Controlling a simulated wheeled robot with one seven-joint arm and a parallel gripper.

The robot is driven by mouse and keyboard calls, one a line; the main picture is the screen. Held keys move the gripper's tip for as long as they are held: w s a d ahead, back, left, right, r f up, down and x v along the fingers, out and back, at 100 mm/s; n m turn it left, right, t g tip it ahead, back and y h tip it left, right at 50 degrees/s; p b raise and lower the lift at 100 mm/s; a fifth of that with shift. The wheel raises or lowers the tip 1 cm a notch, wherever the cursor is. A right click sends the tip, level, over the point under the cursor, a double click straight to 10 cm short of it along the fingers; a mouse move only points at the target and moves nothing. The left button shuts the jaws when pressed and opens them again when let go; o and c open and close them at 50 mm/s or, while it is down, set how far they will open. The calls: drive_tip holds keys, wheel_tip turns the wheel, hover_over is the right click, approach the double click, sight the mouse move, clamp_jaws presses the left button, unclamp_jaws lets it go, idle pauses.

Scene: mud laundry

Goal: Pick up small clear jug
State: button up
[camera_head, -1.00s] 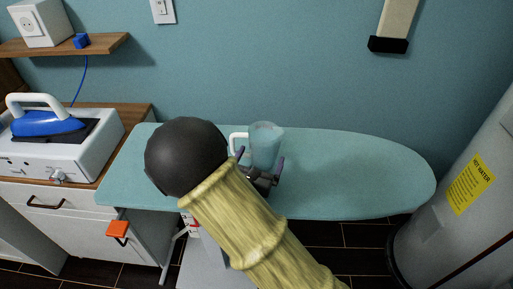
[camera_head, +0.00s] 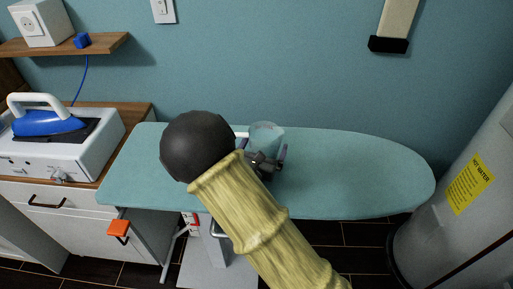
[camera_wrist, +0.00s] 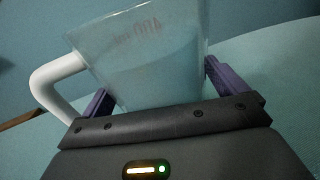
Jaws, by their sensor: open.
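The small clear jug (camera_head: 266,135) stands on the teal ironing board, partly hidden behind my gripper in the head view. In the wrist view the jug (camera_wrist: 150,50) is see-through with faint marks and a white handle (camera_wrist: 50,82) on the left. My gripper (camera_head: 262,165) is open at the jug. In the wrist view its two purple fingers (camera_wrist: 162,90) stand on either side of the jug's lower body, the left one near the handle. I cannot tell whether either finger touches it.
The ironing board (camera_head: 360,175) is bare to the right. A blue iron (camera_head: 45,122) sits on a white unit at the left. A white water heater (camera_head: 460,190) stands at the right. A teal wall (camera_head: 260,60) rises behind the board.

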drive_tip(key=c, duration=1.5)
drive_tip(key=shift+r, duration=0.1)
wheel_tip(320, 180, up, 10)
drive_tip(key=shift+f+p, duration=0.1)
drive_tip(key=shift+p, duration=0.35)
